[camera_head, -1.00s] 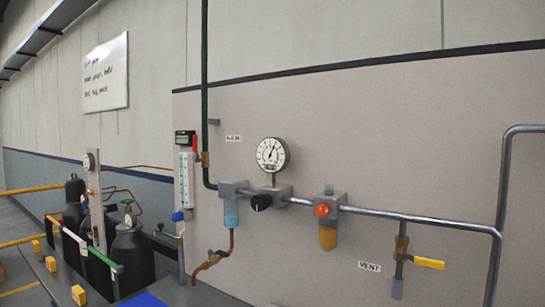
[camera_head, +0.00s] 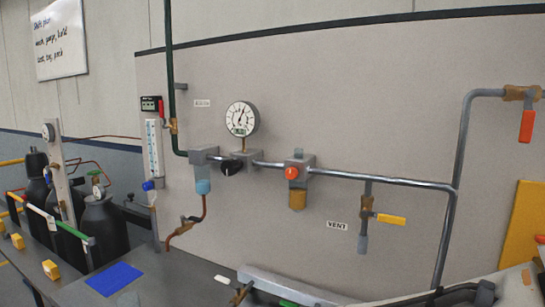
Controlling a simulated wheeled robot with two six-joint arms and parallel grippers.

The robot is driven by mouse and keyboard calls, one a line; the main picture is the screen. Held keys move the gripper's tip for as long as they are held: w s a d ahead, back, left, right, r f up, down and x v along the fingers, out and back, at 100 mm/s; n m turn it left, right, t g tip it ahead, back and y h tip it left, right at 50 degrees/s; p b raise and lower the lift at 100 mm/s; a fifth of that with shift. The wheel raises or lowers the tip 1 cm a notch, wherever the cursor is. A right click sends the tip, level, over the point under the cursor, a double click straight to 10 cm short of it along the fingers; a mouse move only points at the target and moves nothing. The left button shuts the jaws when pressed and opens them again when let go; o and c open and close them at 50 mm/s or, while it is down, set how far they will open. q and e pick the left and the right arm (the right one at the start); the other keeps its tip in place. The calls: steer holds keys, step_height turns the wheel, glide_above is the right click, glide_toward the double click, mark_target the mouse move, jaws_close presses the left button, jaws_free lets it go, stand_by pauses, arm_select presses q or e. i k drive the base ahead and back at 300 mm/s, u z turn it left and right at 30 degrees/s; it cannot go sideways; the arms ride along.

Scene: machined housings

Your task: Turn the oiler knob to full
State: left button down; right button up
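The oiler is a grey block on the wall pipe with an amber bowl (camera_head: 297,200) below it. An orange-red round knob (camera_head: 291,173) sits on its front face. Any pointer or mark on the knob is too small to read. Neither of my grippers can be made out in the head view, and nothing touches the knob.
Left along the pipe are a black knob (camera_head: 231,167), a gauge (camera_head: 241,119) and a blue bowl (camera_head: 203,187). A yellow-handled vent valve (camera_head: 390,219) is at right, a red-handled valve (camera_head: 526,126) farther right. A blue mat (camera_head: 114,279) lies on the bench. Gas cylinders stand left.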

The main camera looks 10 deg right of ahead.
mark_target(291, 173)
steer(key=u, duration=1.3)
steer(key=k, duration=0.8)
steer(key=z, duration=0.75)
